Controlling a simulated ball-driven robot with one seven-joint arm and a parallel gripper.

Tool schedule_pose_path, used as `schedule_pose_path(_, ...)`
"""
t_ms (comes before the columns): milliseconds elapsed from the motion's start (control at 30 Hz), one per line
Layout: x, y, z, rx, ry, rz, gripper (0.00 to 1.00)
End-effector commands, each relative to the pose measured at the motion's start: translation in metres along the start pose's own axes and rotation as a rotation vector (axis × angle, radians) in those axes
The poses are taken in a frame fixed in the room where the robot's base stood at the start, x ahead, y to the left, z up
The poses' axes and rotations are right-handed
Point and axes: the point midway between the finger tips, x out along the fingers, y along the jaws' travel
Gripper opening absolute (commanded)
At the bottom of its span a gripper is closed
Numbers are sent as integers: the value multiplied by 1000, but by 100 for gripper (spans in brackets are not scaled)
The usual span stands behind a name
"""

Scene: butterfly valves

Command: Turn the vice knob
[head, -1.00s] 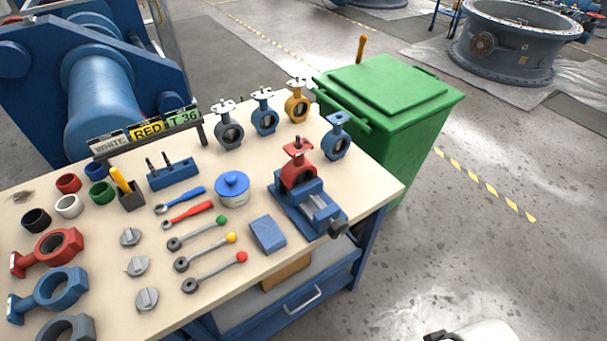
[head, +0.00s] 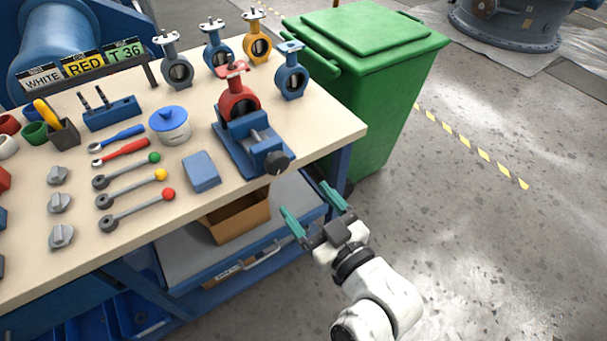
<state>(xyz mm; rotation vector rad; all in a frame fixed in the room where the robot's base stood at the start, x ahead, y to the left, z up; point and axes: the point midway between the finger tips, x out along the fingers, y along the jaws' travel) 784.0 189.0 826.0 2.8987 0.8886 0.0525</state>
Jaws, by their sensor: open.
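The blue vice (head: 246,137) stands near the right front corner of the workbench. Its dark knob (head: 277,162) sticks out at the front end, over the bench edge. A red butterfly valve (head: 238,99) stands upright in the vice, at its far end. My gripper (head: 312,205) has teal fingers spread apart with nothing between them. It is below and to the right of the knob in the picture, off the front of the bench, and apart from the knob.
The workbench (head: 343,127) carries several valves at the back, a blue block (head: 201,172), levers and a blue-lidded pot (head: 169,125). A green bin (head: 388,88) stands behind right.

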Motion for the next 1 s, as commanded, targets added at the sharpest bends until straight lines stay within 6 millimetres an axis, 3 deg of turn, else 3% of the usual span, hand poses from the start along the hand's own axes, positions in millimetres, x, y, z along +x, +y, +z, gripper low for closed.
schedule_pose_path(600,93,1,-1,-2,0,0,80)
schedule_pose_path(1000,106,1,-1,0,0,1,80)
